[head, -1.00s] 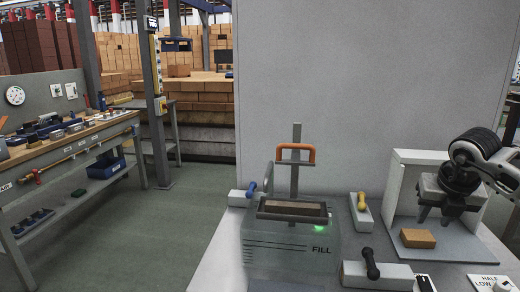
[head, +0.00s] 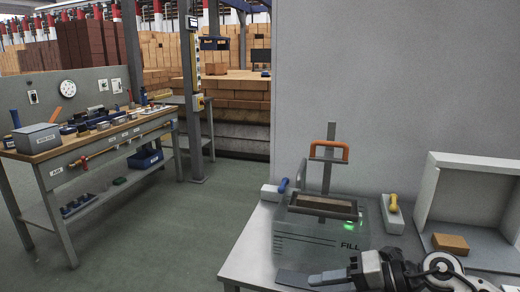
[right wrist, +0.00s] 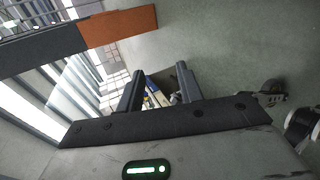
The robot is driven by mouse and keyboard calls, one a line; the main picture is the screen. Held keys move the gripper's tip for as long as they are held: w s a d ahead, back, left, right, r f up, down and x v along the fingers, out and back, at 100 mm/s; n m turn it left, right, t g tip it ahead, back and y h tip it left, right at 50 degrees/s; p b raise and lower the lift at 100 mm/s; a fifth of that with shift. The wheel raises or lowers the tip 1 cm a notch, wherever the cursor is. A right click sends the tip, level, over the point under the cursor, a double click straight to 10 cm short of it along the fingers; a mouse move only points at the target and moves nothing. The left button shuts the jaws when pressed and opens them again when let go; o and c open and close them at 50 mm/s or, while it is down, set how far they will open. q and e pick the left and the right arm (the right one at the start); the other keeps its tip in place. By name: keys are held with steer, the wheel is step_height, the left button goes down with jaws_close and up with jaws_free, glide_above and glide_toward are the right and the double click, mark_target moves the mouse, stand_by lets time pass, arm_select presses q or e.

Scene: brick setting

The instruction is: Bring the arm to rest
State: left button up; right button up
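My right arm comes in from the lower right in the head view. Its gripper (head: 308,280) is low in front of the clear tank (head: 300,248), pointing left. In the right wrist view its two dark fingers (right wrist: 158,88) stand apart, with no object held between them. My left gripper is in neither current view.
The tank, marked FILL, holds a brick (head: 325,203) in a rack with an orange handle (head: 332,142). An orange brick (head: 450,243) lies in a white open booth (head: 425,195). A workbench (head: 85,143) stands left, beyond open floor (head: 150,230).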

steer(key=s+a+r+m+t+y, duration=0.1)
steer(key=s+a+m+t+y, duration=0.1)
steer(key=a+m+t+y, duration=0.45)
steer(key=s+d+f+m+h, duration=0.4)
steer(key=s+f+m+h, duration=0.3)
steer(key=f+m, duration=0.3)
steer(key=s+d+f+m+h, duration=0.4)
steer(key=s+f+m+h, duration=0.3)
steer(key=m, duration=0.7)
step_height(320, 180, down, 4)
steer(key=shift+s+r+h, duration=0.1)
steer(key=shift+s+h, duration=0.15)
steer(key=shift+h, duration=0.7)
